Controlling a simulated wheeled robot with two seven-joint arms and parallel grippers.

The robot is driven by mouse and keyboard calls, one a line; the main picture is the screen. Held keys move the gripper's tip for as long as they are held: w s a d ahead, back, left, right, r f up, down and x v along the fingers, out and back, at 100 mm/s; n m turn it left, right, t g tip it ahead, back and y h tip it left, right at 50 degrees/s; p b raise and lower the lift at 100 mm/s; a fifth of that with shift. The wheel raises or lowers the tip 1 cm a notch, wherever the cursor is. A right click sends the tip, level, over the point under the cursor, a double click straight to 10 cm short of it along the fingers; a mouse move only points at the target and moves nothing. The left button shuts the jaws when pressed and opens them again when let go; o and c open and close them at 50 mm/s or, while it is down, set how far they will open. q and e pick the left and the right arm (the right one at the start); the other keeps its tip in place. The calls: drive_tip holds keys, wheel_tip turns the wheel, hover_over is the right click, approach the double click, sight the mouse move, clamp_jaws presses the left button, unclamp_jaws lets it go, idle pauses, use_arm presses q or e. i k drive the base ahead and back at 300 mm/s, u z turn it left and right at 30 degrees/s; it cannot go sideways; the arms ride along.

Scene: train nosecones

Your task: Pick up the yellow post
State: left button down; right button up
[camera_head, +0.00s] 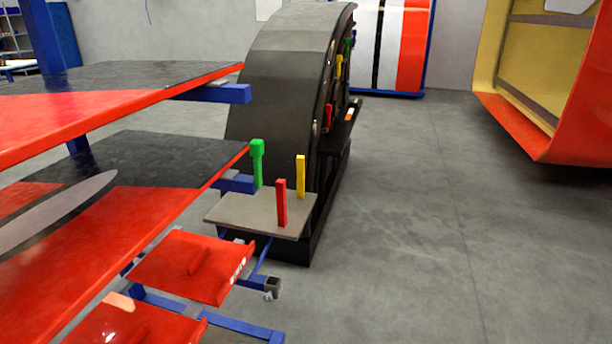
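The yellow post (300,177) stands upright on a small grey platform (246,214) near the middle of the head view. A red post (281,203) stands upright in front of it, to its left. A green post (257,162) with a thicker top stands at the platform's back left. The three posts are apart from each other. Neither of my grippers shows in this view.
A big dark arched structure (277,88) rises behind the platform, with more coloured pieces on its right side. Red and black panels on blue supports (234,94) fill the left. Red plates (190,266) sit below. Open grey floor (430,230) lies to the right.

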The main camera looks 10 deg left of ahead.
sight(300, 159)
drive_tip(key=z, duration=0.4)
drive_tip(key=k, duration=0.5)
drive_tip(key=z, duration=0.55)
drive_tip(key=i, duration=2.15)
drive_tip(key=u, duration=1.7)
drive_tip(key=i, duration=0.85)
drive_tip(key=u, duration=0.75)
